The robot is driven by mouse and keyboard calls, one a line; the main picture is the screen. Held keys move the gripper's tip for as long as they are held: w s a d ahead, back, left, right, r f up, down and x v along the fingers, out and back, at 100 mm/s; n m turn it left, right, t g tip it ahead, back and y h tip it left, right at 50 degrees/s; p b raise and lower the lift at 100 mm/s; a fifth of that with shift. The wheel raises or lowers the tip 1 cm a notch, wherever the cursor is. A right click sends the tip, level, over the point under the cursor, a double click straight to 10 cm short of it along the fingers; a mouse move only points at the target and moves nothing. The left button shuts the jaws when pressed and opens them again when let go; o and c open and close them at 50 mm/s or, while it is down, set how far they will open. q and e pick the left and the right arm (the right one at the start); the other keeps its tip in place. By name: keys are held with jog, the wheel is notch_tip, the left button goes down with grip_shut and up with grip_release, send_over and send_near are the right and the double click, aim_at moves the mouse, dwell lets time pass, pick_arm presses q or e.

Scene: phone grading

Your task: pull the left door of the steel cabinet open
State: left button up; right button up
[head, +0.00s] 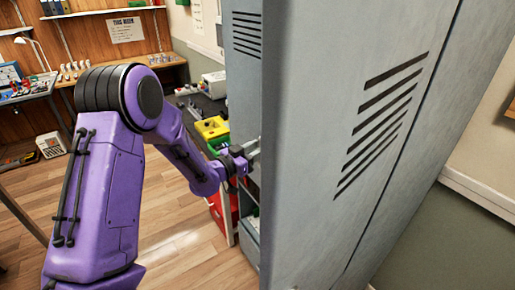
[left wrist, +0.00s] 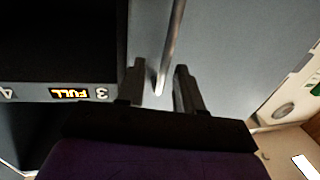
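The grey steel cabinet (head: 330,100) fills the right of the head view. A narrower vented grey panel (head: 244,75), apparently the left door, shows at its left side. My left gripper (head: 243,160) is at a handle beside this panel. In the left wrist view, my left gripper's fingers (left wrist: 160,88) are spread, with a slim metal handle bar (left wrist: 173,40) between them and gaps on both sides. The bar stands before a grey door face (left wrist: 225,50). A dark opening and a shelf edge (left wrist: 30,93) marked "FULL" show beside the door, so it stands at least partly open. My right gripper is out of view.
A yellow bin (head: 211,127) and a red bin (head: 222,212) are near the gripper. A workbench (head: 130,75) stands along the back wall, with a side table (head: 25,92) at the left. Wooden floor (head: 180,255) is clear in front.

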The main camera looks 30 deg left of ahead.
pick_arm(q)
jog(key=shift+a+f, duration=0.15)
jog(key=shift+a, duration=0.05)
grip_shut()
dwell(1.1)
